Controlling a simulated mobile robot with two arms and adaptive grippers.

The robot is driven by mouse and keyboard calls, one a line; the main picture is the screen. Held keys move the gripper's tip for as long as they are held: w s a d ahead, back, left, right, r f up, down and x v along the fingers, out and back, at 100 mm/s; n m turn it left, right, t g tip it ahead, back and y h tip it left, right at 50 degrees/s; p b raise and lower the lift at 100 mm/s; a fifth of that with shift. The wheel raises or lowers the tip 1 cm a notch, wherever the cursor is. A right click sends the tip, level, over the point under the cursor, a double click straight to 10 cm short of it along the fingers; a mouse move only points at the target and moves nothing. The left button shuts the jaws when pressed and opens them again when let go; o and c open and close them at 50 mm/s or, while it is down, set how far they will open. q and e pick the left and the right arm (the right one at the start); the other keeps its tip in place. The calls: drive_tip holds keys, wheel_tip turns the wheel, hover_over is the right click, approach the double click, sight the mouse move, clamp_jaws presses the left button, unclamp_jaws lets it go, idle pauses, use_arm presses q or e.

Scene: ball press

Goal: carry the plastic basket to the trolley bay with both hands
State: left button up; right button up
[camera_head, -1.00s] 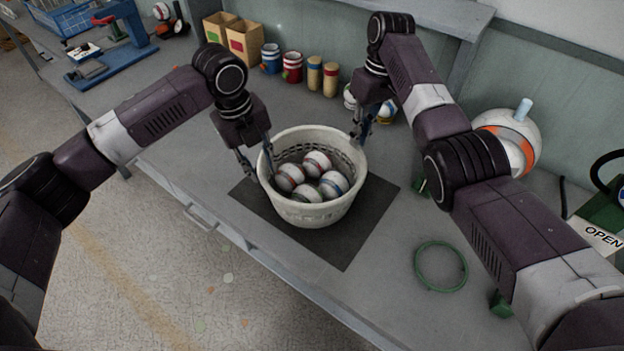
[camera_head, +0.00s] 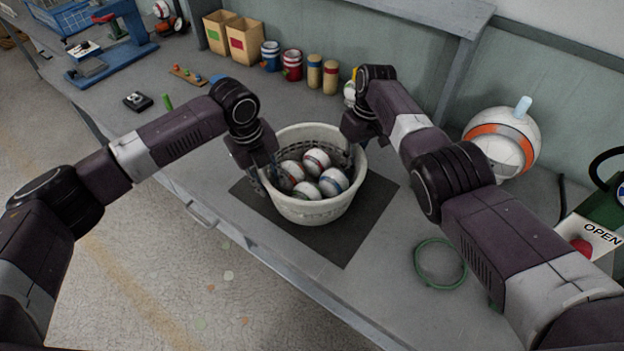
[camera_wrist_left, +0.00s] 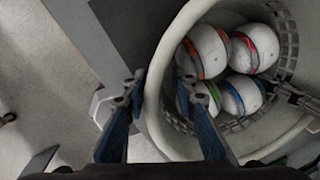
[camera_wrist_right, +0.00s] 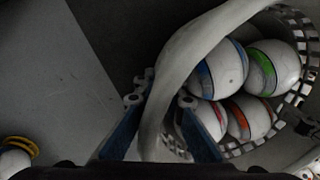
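The plastic basket (camera_head: 314,210) is pale, round and upright on a dark mat (camera_head: 345,243) on the bench, holding several striped balls (camera_head: 316,161). My left gripper (camera_head: 262,182) is at its left rim. In the left wrist view its fingers (camera_wrist_left: 160,84) are apart, one outside and one inside the rim (camera_wrist_left: 153,105). My right gripper (camera_head: 351,152) is at the far right rim. In the right wrist view its fingers (camera_wrist_right: 163,94) also straddle the rim (camera_wrist_right: 172,75), apart, with a gap visible. I cannot make out a trolley bay.
Cardboard boxes (camera_head: 243,40), tins (camera_head: 291,65) and a large white-orange ball (camera_head: 505,140) stand along the back. A green ring (camera_head: 440,262) lies right of the mat. A blue press (camera_head: 110,50) stands far left.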

use_arm(q)
drive_tip(key=shift+f, duration=0.2)
drive_tip(key=shift+c, duration=0.7)
clamp_jaws()
